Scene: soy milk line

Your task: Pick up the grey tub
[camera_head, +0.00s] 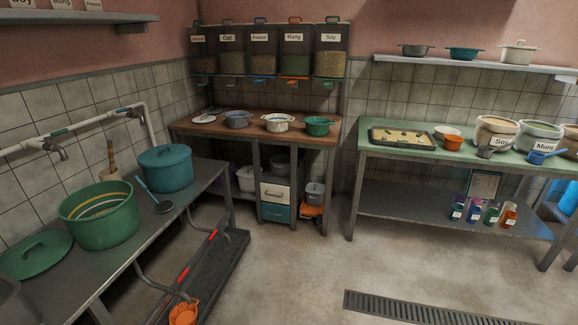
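Several grey vessels are in view, and I cannot tell which one is the grey tub. A grey-blue round basin (238,120) stands on the brown counter at the back. A grey lidded pail (315,194) sits low beside the drawers, on an orange stand. Part of a grey container (14,304) shows at the bottom left corner, cut off by the picture edge. A small grey pot (416,51) stands on the upper right shelf. Neither of my grippers is in view.
A metal bench (150,228) at left holds a green tub (98,215) and a blue lidded pot (165,168). A green-topped table (380,150) with a tray and jars stands at right. The middle floor is clear, with a drain grate (430,308).

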